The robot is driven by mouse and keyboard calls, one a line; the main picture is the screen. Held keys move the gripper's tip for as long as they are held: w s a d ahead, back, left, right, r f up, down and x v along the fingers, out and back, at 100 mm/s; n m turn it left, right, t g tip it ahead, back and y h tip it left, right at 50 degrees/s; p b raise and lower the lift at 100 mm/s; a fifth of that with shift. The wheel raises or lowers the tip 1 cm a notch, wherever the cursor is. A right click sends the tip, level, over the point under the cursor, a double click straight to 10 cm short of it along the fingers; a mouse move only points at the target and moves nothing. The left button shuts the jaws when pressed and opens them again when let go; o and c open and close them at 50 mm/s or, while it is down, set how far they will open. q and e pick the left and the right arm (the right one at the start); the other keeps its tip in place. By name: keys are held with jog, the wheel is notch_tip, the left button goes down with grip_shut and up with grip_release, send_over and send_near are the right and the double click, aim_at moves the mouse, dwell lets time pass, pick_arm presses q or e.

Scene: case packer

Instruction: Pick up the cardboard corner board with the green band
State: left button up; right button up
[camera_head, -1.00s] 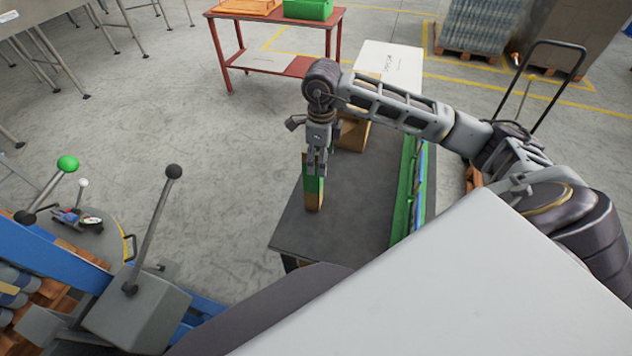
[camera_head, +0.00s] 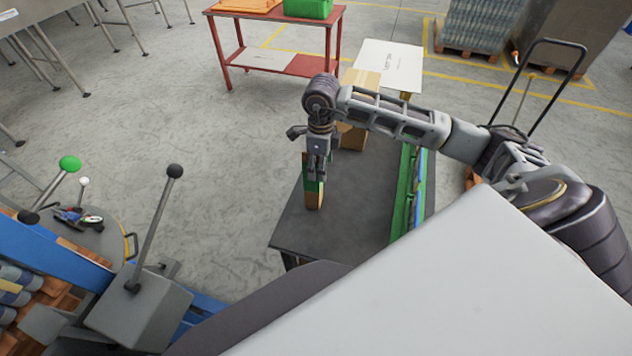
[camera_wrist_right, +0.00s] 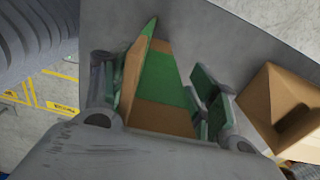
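The cardboard corner board (camera_head: 314,198) stands upright on the dark table, brown with a green band. In the right wrist view its L-shaped faces (camera_wrist_right: 163,115) and green band (camera_wrist_right: 163,78) show between the fingers. My right gripper (camera_head: 316,172) points down over the board's upper part. In the wrist view its fingers (camera_wrist_right: 155,95) are spread on either side of the board, the left one close to the upright face. The gripper looks open; contact is hard to tell. My left gripper is not in view.
A brown cardboard piece (camera_head: 352,137) stands behind the gripper on the dark table (camera_head: 345,235). Green and blue items (camera_head: 410,195) line the table's right edge. A white-topped box (camera_head: 390,65) is behind. The table's front is clear.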

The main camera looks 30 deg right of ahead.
grip_shut()
jog(key=shift+r, duration=0.1)
dwell(0.4)
jog(key=shift+r+b, duration=0.65)
jog(key=shift+r, duration=4.25)
